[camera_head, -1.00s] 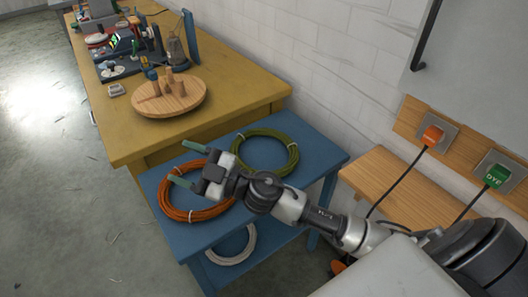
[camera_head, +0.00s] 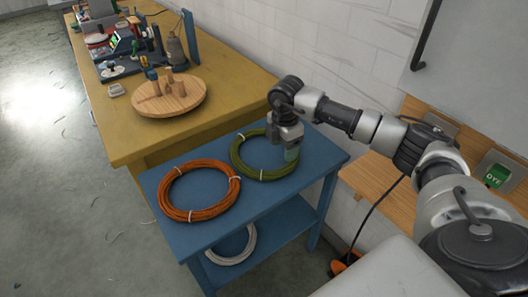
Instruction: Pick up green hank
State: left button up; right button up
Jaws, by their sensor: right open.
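The green hank (camera_head: 243,166) lies coiled on the top of the blue table (camera_head: 258,203), toward its back right. My right gripper (camera_head: 290,158) points down over the right side of the green hank and covers part of that side. It is open, and I cannot tell whether a strand lies between its fingers. My left gripper is not in view.
A white hank (camera_head: 232,260) lies on the table's lower shelf. A yellow workbench (camera_head: 220,103) behind holds a round wooden board (camera_head: 142,107) with pegs. A white wall (camera_head: 330,45) and a wooden ledge (camera_head: 362,178) stand to the right.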

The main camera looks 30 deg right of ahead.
aim_at(282, 168)
notch_tip(282, 168, down, 3)
jog(key=shift+f, duration=0.15)
jog(key=f, duration=0.5)
jog(key=shift+s+a+f, duration=0.15)
jog(key=shift+s+a, duration=0.1)
jog(key=shift+s, duration=0.05)
jog(key=c, duration=1)
jog(key=shift+c, duration=0.2)
